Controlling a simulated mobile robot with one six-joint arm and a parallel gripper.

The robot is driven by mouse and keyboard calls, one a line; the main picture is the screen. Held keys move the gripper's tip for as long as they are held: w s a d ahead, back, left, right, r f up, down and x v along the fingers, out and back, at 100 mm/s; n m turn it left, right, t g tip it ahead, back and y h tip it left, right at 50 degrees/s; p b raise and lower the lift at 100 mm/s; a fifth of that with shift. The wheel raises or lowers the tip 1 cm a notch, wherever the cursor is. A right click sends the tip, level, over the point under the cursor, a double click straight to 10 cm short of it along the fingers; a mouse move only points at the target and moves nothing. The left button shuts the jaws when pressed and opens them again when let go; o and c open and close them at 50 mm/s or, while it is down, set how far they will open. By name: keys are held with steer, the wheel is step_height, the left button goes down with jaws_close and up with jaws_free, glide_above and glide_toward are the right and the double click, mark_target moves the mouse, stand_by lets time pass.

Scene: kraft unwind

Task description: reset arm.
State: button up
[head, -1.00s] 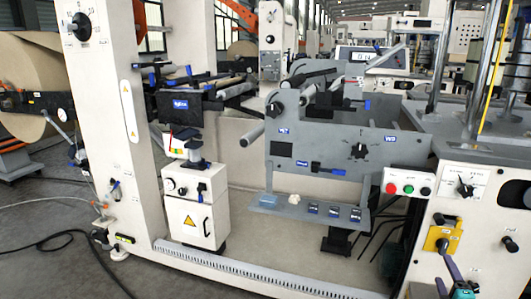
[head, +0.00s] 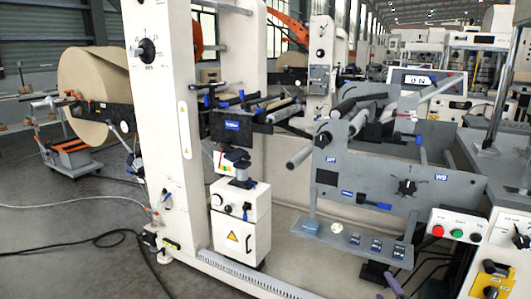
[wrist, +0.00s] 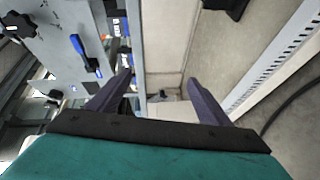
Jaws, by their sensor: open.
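My gripper (wrist: 158,78) shows in the wrist view with its two dark purple fingers apart and nothing between them. Its teal body fills the bottom of that view. In the head view only a purple fingertip (head: 394,286) shows at the bottom edge, below the machine's grey shelf. The rest of my arm is out of that view. In the wrist view the gripper hangs beside a grey machine panel (wrist: 62,30) with a blue handle (wrist: 84,54).
A cream upright (head: 168,120), a control cabinet (head: 240,226) and a grey panel frame (head: 345,178) stand ahead. A shelf (head: 315,228) holds several small items. A button box (head: 455,232) is at right. A paper roll (head: 95,80) and floor cable (head: 80,240) are at left.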

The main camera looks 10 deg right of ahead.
steer(key=w+a+f+m+g+y+p, duration=0.1)
steer(key=w+a+f+p, duration=0.15)
steer(key=a, duration=0.45)
steer(key=w+a+f+m+g+p, duration=0.1)
steer(key=w+a+f+g+p, duration=0.15)
steer(key=a, duration=0.45)
steer(key=s+a+f+m+g+p, duration=0.3)
steer(key=s+a+f+g+p, duration=0.25)
steer(key=a, duration=0.55)
steer(key=s+a+f+m+g+p, duration=0.1)
steer(key=s+a+f+m+g, duration=0.15)
steer(key=s+a+f, duration=0.4)
steer(key=s+a+f+m+g+p, duration=0.1)
steer(key=s+f+m+g, duration=0.2)
steer(key=s, duration=0.7)
steer(key=s+a+r+m+g+y, duration=0.1)
steer(key=s+g, duration=0.6)
steer(key=s, duration=0.8)
steer(key=shift+s+a+m+y, duration=0.35)
steer(key=shift+a+m+y, duration=0.15)
steer(key=shift+a+m, duration=0.8)
steer(key=shift+d+r+g, duration=0.1)
steer(key=shift+d+g, duration=0.1)
steer(key=shift+g, duration=0.05)
